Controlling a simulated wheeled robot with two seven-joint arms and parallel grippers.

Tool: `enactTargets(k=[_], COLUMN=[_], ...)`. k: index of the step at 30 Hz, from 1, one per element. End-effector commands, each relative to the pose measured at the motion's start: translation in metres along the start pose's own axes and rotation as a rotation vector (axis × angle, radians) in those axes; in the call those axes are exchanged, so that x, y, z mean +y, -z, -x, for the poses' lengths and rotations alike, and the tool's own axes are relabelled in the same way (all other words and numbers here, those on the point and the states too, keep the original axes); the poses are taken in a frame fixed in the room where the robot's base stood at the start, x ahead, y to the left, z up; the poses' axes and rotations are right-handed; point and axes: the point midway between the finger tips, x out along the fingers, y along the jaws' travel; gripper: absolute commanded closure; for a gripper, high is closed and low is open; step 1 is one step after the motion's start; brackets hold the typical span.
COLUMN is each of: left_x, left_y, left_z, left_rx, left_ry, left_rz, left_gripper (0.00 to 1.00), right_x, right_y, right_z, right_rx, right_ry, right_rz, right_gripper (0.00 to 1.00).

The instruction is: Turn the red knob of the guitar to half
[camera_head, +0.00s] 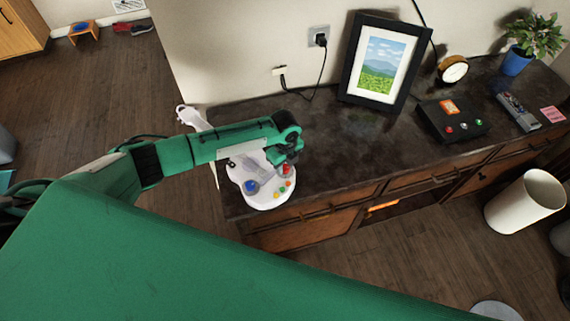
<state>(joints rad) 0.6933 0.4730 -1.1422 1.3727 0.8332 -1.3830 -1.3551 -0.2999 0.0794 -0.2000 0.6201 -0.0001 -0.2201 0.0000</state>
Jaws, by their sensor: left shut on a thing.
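A white toy guitar (260,199) lies on the left end of the dark cabinet top, its neck and head (187,116) pointing up and left past my arm. A blue knob (251,187) and several small coloured buttons show on its body. The red knob (287,171) is at the right side of the body. My left gripper (287,163) reaches down over the guitar and is shut on the red knob, whose top is partly hidden by the fingers. The knob's exact turn angle is too small to tell. My right gripper is not in view.
A framed landscape picture (384,64) stands at the back, with a wall socket and cable left of it. A black box with coloured buttons (452,122), a remote (518,110), a round clock (453,69) and a potted plant (530,42) sit further right. The top between guitar and box is clear.

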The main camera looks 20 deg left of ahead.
Motion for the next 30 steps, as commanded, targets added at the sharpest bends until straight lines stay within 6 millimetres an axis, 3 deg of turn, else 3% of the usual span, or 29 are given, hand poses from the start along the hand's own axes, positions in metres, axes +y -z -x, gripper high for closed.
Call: enactTargets(k=[10,11,14,24,30], left_x=[-0.001,-0.001,-0.001,-0.001,-0.001], left_y=[0.0,0.0,0.0,0.0,-0.001], left_z=[0.001,0.001,0.001,0.003,0.029], left_rx=[0.0,0.0,0.0,0.0,-0.002], left_ry=[0.001,0.002,0.001,0.002,0.004], left_rz=[-0.002,-0.001,-0.001,-0.001,-0.002], left_gripper=[0.95,0.68,0.5,0.5,0.5], right_x=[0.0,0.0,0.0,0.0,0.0], right_y=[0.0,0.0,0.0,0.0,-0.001], right_z=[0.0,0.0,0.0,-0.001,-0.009], right_rx=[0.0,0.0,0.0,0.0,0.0], right_ry=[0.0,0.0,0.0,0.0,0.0], right_rz=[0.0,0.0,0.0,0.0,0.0], right_gripper=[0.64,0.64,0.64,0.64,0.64])
